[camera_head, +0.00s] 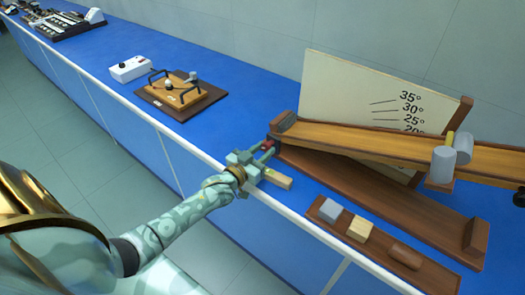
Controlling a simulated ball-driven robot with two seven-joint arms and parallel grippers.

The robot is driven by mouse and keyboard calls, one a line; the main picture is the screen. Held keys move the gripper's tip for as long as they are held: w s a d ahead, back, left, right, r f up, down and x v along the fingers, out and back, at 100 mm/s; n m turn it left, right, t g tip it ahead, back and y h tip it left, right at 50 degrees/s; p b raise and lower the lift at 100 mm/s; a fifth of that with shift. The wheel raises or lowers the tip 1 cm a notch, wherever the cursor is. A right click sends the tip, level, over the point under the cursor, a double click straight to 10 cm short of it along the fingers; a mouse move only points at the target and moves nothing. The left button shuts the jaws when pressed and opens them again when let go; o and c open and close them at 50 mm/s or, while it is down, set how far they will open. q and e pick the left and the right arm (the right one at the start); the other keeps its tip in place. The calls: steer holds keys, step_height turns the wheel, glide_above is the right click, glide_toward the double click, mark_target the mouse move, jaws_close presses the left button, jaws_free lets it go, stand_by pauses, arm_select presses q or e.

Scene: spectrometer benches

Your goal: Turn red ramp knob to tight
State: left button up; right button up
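The red ramp knob (269,145) is a small dark red spot at that lower end, mostly hidden by my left gripper (266,149). The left fingers reach from the front edge of the bench to the knob, one on each side. Whether they press on it is too small to tell. The knob's tight mark cannot be made out. My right gripper is not in view.
An angle board (350,92) stands behind the ramp. Grey cylinders (443,165) are at the ramp's right part. A wooden tray (325,224) with several blocks lies in front. A wooden device with black handles (178,94) and a white box (130,68) stand further left on the blue bench.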

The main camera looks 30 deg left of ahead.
arm_select(q)
steer(key=shift+m, duration=0.8)
steer(key=m+p, duration=0.1)
steer(key=m, duration=0.8)
steer(key=shift+m, duration=0.4)
steer(key=m+b, duration=0.1)
steer(key=m, duration=0.4)
steer(key=shift+a+b, duration=0.1)
steer(key=shift+b, duration=0.2)
steer(key=m+b, duration=0.1)
steer(key=m, duration=0.3)
steer(key=shift+m+b, duration=0.4)
steer(key=shift+m, duration=0.5)
